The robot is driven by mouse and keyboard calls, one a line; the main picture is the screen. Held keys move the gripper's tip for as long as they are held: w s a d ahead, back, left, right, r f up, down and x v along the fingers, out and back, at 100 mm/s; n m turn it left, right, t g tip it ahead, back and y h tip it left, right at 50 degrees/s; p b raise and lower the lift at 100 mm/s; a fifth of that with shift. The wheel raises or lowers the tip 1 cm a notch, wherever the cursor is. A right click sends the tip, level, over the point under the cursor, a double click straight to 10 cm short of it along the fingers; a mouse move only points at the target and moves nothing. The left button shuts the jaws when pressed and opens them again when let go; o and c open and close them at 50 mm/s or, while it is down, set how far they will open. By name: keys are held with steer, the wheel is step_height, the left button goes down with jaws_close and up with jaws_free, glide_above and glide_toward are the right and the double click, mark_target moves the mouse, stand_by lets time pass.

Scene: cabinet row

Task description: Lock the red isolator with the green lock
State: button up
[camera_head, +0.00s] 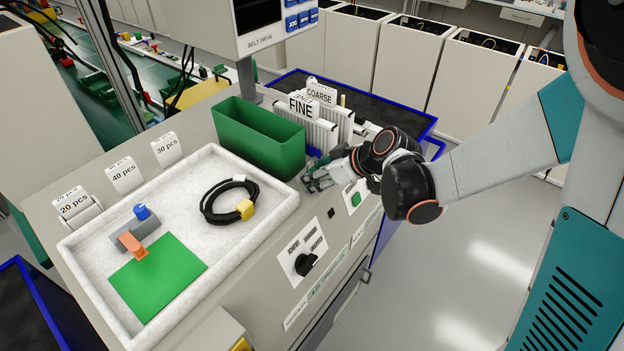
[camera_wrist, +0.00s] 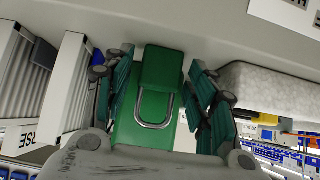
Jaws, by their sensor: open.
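A green lock (camera_wrist: 163,70) with a U-shaped metal shackle shows in the wrist view, between the fingers of my gripper (camera_wrist: 165,92). The fingers stand open on both sides of it, and whether either touches it is unclear. In the head view my gripper (camera_head: 316,180) is low beside the green bin's near right end, and the lock cannot be made out there. No clearly red isolator is in view. An orange-red piece (camera_head: 132,245) stands beside a grey block with a blue knob (camera_head: 142,212), by the green mat in the white tray.
The white tray (camera_head: 270,212) also holds a coiled black cable (camera_head: 212,215) with a yellow plug. The green bin (camera_head: 262,133) and the FINE and COARSE racks (camera_head: 318,128) stand close to my gripper. A black knob (camera_head: 305,264) is on the front panel. Floor to the right is clear.

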steer(key=c, duration=0.8)
step_height(320, 180, up, 10)
steer(key=p, duration=0.7)
steer(key=shift+f, duration=0.1)
